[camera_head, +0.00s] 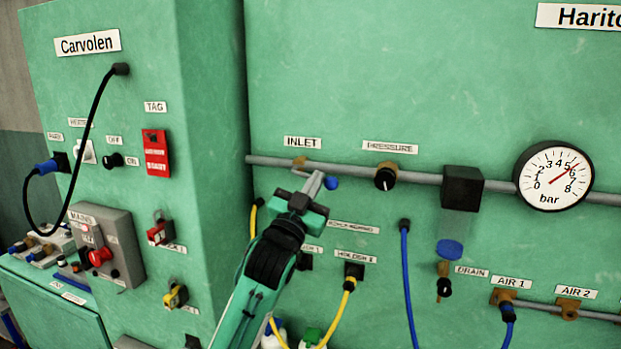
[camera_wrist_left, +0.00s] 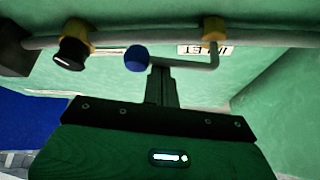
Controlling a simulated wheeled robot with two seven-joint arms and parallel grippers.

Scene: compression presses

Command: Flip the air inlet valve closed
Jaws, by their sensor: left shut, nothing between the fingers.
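The air inlet valve has a brass body (camera_head: 300,160) on the grey pipe under the INLET label. Its blue lever knob (camera_head: 331,183) sits to the right of the fingertips of my left gripper (camera_head: 316,183), slightly below the pipe. In the left wrist view, which looks upside down, the brass body (camera_wrist_left: 213,30) carries a bent grey rod ending in the blue knob (camera_wrist_left: 137,58). My left gripper (camera_wrist_left: 160,75) is shut and empty, its fingertips at the rod beside the knob. I cannot tell whether they touch. My right gripper is not in view.
A pressure regulator knob (camera_head: 385,178), a black block (camera_head: 462,187) and a bar gauge (camera_head: 553,175) follow along the pipe to the right. Yellow hoses (camera_head: 340,310) and a blue hose (camera_head: 407,280) hang below. A green cabinet (camera_head: 210,120) juts out at left.

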